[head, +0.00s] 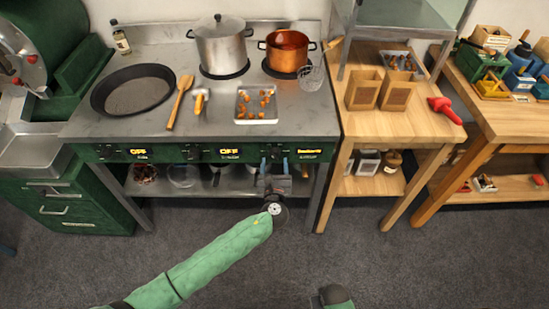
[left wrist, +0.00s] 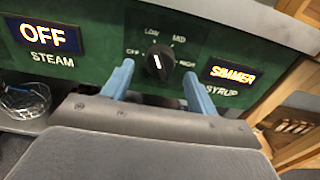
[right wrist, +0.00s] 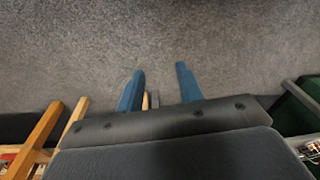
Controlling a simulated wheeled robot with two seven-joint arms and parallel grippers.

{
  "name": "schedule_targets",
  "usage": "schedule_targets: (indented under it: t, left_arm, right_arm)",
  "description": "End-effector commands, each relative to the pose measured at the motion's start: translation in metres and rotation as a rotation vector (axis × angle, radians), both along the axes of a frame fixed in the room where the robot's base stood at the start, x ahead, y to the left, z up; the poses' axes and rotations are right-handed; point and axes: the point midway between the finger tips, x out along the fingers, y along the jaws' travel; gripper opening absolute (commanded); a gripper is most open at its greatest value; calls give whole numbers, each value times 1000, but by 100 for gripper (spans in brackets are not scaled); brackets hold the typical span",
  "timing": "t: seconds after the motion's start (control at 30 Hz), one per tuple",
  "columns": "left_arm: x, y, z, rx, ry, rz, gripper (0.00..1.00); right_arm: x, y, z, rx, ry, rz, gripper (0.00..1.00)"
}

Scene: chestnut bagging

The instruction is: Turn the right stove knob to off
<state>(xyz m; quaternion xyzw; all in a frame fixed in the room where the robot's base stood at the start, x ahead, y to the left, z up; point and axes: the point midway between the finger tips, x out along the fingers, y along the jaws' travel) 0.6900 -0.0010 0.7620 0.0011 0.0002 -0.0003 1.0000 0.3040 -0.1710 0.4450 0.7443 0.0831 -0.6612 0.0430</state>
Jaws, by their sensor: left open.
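The right stove knob (left wrist: 159,62) is black with a white line that points up and slightly left, near LOW. Its labels run OFF, LOW, MED, HIGH. The display beside it (left wrist: 231,75) reads SIMMER, above the word SYRUP; it also glows in the head view (head: 308,151). My left gripper (head: 275,166) is open at the stove front. In the left wrist view its blue fingers (left wrist: 158,85) stand left and right of the knob, with gaps on both sides; they do not visibly touch it. My right gripper (right wrist: 160,82) is open and empty, over the carpet.
The green stove panel also has a display reading OFF (left wrist: 45,35) over STEAM. A copper pot (head: 287,52), a steel pot (head: 221,48) and a tray of chestnuts (head: 245,116) stand on the stove top. A wooden table (head: 410,130) stands to the right. Carpet in front is clear.

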Motion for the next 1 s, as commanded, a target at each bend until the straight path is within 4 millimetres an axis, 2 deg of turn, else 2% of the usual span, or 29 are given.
schedule_targets:
  t: [0.2,0.57,0.6,0.8,0.83,1.0]
  left_arm:
    - [19,0,0,0,1,1,58]
    - [24,0,0,-2,1,0,58]
    - [24,0,0,-2,1,0,56]
    - [24,0,0,-1,1,0,17]
    - [24,0,0,-1,1,0,14]
    - [24,0,-1,-7,1,0,14]
  right_arm:
    - [-8,-4,-20,-5,3,0,36]
    - [-11,-5,-27,-5,2,0,36]
    - [-11,-5,-27,-5,2,0,36]
    - [-11,-5,-27,-5,3,0,36]
    - [-11,-5,-27,-5,3,0,36]
    - [-12,-5,-28,-5,5,0,36]
